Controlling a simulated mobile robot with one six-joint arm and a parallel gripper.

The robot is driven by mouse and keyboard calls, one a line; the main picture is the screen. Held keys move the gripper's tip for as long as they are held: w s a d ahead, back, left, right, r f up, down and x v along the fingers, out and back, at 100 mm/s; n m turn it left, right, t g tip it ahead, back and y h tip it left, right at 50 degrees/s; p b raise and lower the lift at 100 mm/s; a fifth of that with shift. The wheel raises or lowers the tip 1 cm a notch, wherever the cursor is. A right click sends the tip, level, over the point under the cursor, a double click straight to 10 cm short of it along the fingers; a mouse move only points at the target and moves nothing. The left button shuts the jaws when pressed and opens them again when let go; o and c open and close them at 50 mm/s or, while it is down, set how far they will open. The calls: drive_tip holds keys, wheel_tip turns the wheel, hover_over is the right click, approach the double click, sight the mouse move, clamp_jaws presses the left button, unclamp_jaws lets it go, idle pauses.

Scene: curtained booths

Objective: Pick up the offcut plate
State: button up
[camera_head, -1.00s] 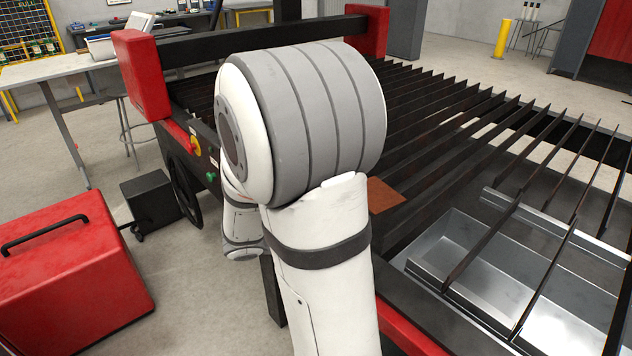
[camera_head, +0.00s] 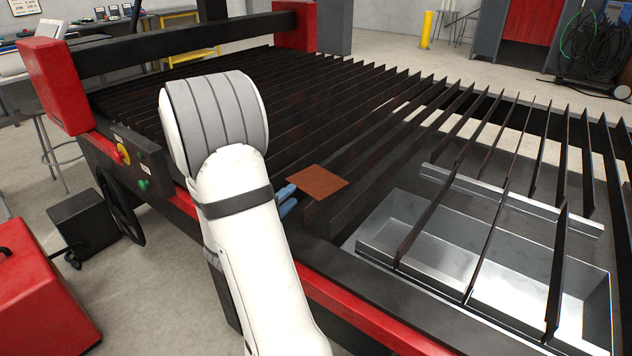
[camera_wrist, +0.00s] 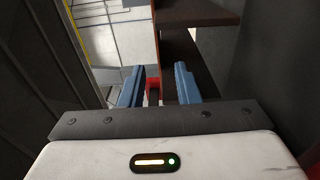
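The offcut plate is a flat, rust-brown square (camera_head: 316,181) lying across the dark slats near the front edge of the cutting table, in the head view. My gripper (camera_head: 286,197) shows there as blue fingers at the plate's left corner, partly hidden by my arm. I cannot tell whether they touch the plate. In the wrist view my gripper (camera_wrist: 159,86) is open, its two blue fingers apart with no plate clearly held between them. A brown surface lies at the top of that view, but I cannot tell if it is the plate.
The slatted cutting table (camera_head: 400,290) has a raised black and red front rim. A metal bin (camera_head: 450,255) sits under sparse slats at right. A black gantry beam (camera_head: 180,40) with red ends spans the back. A red box (camera_head: 40,300) stands on the floor at left.

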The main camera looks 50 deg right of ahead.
sight(303, 189)
drive_tip(key=d, duration=0.3)
drive_tip(key=shift+s+d, duration=0.4)
drive_tip(key=shift+w+d, duration=0.2)
drive_tip(key=shift+d, duration=0.4)
drive_tip(key=shift+c, duration=0.2)
clamp_jaws()
drive_tip(key=shift+r, duration=0.1)
